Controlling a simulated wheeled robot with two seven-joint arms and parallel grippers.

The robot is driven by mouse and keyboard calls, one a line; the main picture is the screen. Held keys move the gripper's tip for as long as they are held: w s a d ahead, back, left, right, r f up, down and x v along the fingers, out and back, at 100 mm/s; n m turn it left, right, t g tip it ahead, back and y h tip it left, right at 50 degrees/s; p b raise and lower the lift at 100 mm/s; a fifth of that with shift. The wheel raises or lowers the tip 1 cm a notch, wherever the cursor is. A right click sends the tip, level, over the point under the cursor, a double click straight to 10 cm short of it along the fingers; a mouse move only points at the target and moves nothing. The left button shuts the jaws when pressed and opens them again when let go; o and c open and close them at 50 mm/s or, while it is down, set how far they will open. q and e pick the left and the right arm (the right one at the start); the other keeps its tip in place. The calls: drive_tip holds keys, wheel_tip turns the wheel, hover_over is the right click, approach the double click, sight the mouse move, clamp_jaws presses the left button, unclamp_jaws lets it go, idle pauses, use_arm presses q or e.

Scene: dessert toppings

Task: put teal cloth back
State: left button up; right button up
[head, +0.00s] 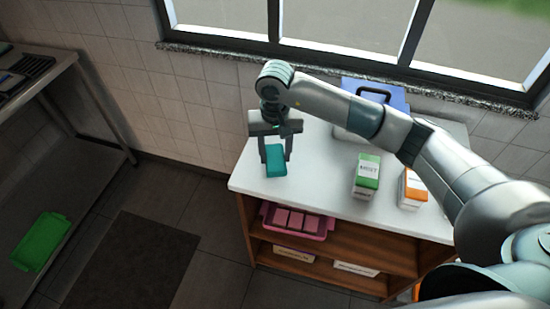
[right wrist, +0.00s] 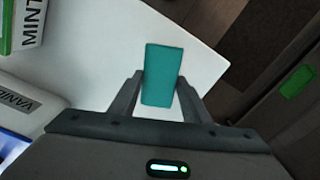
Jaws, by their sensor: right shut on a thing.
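The teal cloth (head: 276,161) is a small folded rectangle at the left end of the white counter (head: 318,180). My right gripper (head: 276,157) points down over it and is shut on it, with a finger on each side. In the right wrist view the cloth (right wrist: 163,75) sits between the two fingers (right wrist: 160,92) of the gripper. Whether the cloth touches the counter or is slightly above it I cannot tell. My left gripper is not in view.
A green-topped box (head: 367,176) and an orange-topped box (head: 411,188) stand on the counter to the right. A blue case (head: 391,97) is behind my right arm. A pink tray (head: 268,222) is on the shelf below. A green tray (head: 41,242) is at the far left.

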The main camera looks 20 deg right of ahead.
sight(275, 156)
idle(0.3)
wheel_tip(275, 156, down, 3)
drive_tip(key=shift+p, duration=1)
drive_tip(key=shift+f, duration=0.5)
drive_tip(key=shift+f, duration=0.2)
drive_tip(key=o, duration=1.1)
drive_tip(key=shift+r, duration=0.1)
